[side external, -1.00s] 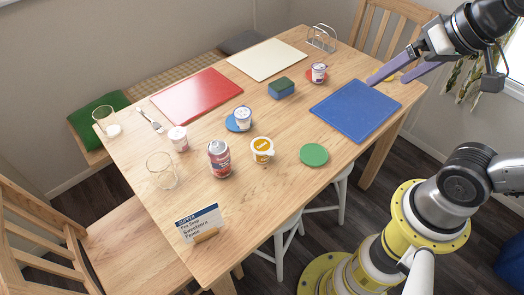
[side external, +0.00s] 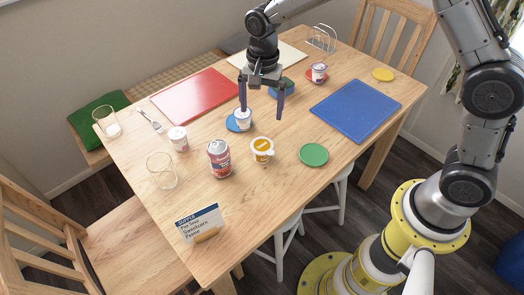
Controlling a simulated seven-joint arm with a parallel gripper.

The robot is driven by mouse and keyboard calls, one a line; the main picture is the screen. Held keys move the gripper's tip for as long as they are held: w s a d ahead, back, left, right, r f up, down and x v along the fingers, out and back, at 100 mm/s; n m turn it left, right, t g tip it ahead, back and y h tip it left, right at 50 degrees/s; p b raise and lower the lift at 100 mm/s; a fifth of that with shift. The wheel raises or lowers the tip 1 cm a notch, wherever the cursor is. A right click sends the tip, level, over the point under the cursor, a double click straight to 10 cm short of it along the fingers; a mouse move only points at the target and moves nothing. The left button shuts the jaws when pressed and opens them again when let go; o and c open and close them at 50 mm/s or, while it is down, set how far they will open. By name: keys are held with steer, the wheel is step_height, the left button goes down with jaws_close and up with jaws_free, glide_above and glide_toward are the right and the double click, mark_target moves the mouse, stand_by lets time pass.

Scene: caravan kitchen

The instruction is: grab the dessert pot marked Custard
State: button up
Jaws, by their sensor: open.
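Several small pots are on the wooden table, their print too small to read. A white pot with a yellow-orange label (side external: 262,151) stands near the front middle. A white pot (side external: 243,122) stands on a blue coaster (side external: 232,125). Another white pot (side external: 178,140) stands to the left, and one more (side external: 318,73) is at the back on a red coaster. I cannot tell which is marked Custard. My gripper (side external: 262,112) points down over the table middle, open and empty. Its left finger overlaps the top of the blue-coaster pot in the picture; I cannot tell whether they touch.
A red can (side external: 219,159), glasses (side external: 161,171) and a card sign (side external: 200,222) stand toward the front left. A green-and-blue sponge (side external: 281,88) is partly behind my gripper. Green (side external: 314,154) and yellow (side external: 383,74) coasters are empty. The blue mat (side external: 356,109) is bare.

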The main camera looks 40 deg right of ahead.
step_height(320, 180, down, 2)
glide_toward(262, 145)
steer(key=s+a+f, duration=0.2)
steer(key=shift+w+d+f, duration=0.1)
steer(key=shift+w+f, duration=0.05)
steer(key=shift+f, duration=1.25)
steer(key=shift+w+f, duration=0.1)
steer(key=shift+f, duration=1.3)
steer(key=c, duration=0.7)
steer(key=shift+c, duration=0.3)
steer(key=shift+r, duration=0.15)
